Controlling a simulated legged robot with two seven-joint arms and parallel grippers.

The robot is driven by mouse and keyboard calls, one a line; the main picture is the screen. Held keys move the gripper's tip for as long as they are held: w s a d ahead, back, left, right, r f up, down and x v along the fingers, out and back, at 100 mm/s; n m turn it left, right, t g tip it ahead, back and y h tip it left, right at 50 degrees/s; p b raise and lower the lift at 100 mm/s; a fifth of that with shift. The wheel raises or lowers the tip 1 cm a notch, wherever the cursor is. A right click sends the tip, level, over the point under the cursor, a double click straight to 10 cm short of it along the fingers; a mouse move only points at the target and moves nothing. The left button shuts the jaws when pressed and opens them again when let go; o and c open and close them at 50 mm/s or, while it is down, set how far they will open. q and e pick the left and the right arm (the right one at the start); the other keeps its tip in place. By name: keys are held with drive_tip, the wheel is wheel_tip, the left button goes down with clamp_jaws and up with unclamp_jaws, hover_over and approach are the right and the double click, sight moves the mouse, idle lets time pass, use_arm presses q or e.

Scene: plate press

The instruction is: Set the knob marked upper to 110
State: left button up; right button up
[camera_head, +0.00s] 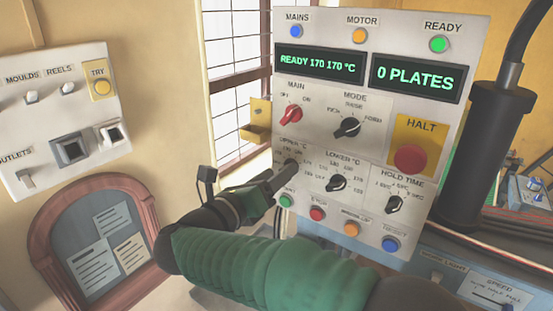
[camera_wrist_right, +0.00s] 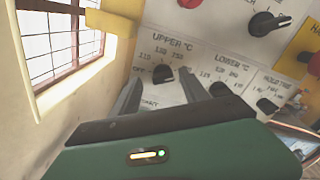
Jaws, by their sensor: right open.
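The knob marked upper (camera_wrist_right: 163,73) is a small dark knob under the label "UPPER °C" in the wrist view. I cannot tell which number its pointer meets. My right gripper (camera_wrist_right: 162,78) is open, with one grey finger to the left of the knob and the other to the right. I cannot tell whether either finger touches it. In the head view my right gripper (camera_head: 289,175) reaches the left part of the control panel (camera_head: 330,150) and mostly hides the upper knob. The green display (camera_head: 320,64) reads "READY 170 170 °C". My left gripper is not in view.
The lower knob (camera_head: 335,184) and hold time knob (camera_head: 394,204) are to the right. Above are the red main knob (camera_head: 292,114), mode knob (camera_head: 348,127) and red halt button (camera_head: 409,158). Coloured buttons line the panel's bottom. A barred window is on the left.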

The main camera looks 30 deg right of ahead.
drive_tip(key=x, duration=0.2)
drive_tip(key=shift+s+d, duration=0.15)
drive_tip(key=shift+d, duration=0.2)
drive_tip(key=shift+s+d, duration=0.1)
drive_tip(key=shift+d, duration=0.3)
drive_tip(key=shift+s+a+r, duration=0.15)
drive_tip(key=shift+s+a, duration=0.1)
drive_tip(key=shift+w+a, duration=0.15)
drive_tip(key=shift+a, duration=0.75)
drive_tip(key=shift+w+a, duration=0.2)
drive_tip(key=shift+a, duration=0.1)
drive_tip(key=shift+c, duration=0.8)
drive_tip(key=shift+w, duration=0.15)
drive_tip(key=shift+c, duration=1.3)
drive_tip(key=shift+s+d, duration=0.35)
drive_tip(key=shift+d, duration=0.3)
drive_tip(key=c, duration=0.7)
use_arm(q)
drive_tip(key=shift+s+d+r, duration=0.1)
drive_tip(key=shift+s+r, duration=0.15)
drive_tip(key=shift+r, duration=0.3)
use_arm(e)
drive_tip(key=shift+w+a, duration=0.1)
drive_tip(key=shift+a, duration=0.05)
clamp_jaws()
